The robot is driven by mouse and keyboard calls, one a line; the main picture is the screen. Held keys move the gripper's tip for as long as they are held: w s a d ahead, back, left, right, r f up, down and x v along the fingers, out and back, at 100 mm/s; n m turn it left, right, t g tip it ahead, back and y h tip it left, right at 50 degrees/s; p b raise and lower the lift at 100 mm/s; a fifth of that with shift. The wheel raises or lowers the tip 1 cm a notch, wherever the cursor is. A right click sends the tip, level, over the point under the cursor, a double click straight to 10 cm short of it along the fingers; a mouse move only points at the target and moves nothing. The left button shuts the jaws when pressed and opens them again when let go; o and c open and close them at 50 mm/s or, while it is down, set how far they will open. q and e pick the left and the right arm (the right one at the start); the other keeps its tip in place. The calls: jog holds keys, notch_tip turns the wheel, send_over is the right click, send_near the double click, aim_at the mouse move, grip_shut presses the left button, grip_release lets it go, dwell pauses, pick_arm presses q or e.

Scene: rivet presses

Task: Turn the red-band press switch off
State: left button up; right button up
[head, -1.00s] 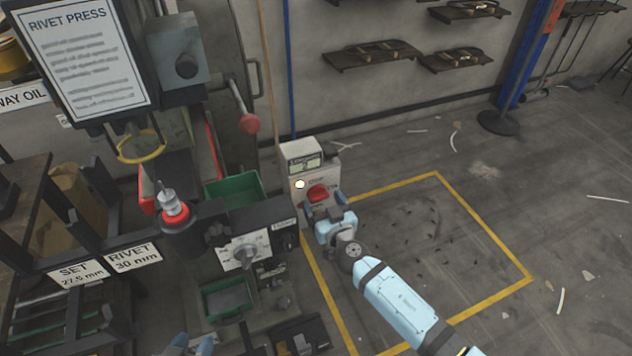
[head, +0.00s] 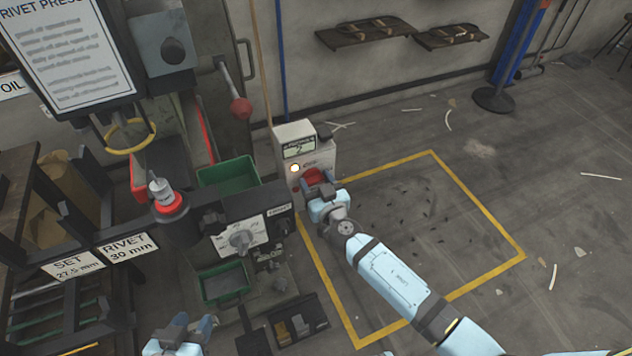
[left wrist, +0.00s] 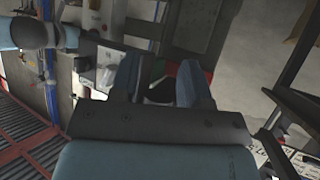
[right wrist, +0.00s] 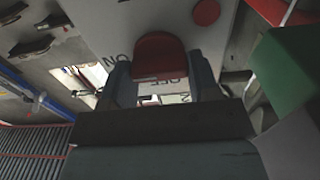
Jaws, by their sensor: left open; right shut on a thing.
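The press has a red band (head: 170,207) around its post. A pale switch box (head: 291,135) with a small display stands behind and to the right of it. The box carries a glowing lamp (head: 295,168) and a red switch handle (head: 315,177). My right gripper (head: 318,190) is at the handle. In the right wrist view the red handle (right wrist: 158,54) sits between the fingers of my right gripper (right wrist: 160,72), with ON and OFF lettering beside it. My left gripper (head: 190,328) is open and empty at the bottom of the head view, apart from the press.
A green bin (head: 228,175), a lever with a red knob (head: 240,108) and a dial panel (head: 240,238) crowd the press. A dark rack (head: 30,205) stands at left. A yellow floor outline (head: 480,208) surrounds mostly clear floor at right.

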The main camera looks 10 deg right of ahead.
jog(key=shift+n, duration=0.3)
jog(key=n+b, duration=0.2)
jog(key=n, duration=0.1)
jog(key=shift+a+f, duration=0.1)
jog(key=n+b, duration=0.1)
jog(key=n, duration=0.8)
jog(key=shift+a+n, duration=0.1)
jog(key=shift+n, duration=0.3)
jog(key=n, duration=0.4)
jog(key=shift+n, duration=0.3)
jog(key=o, duration=0.9)
jog(key=shift+w, duration=0.1)
jog(key=shift+f, duration=0.1)
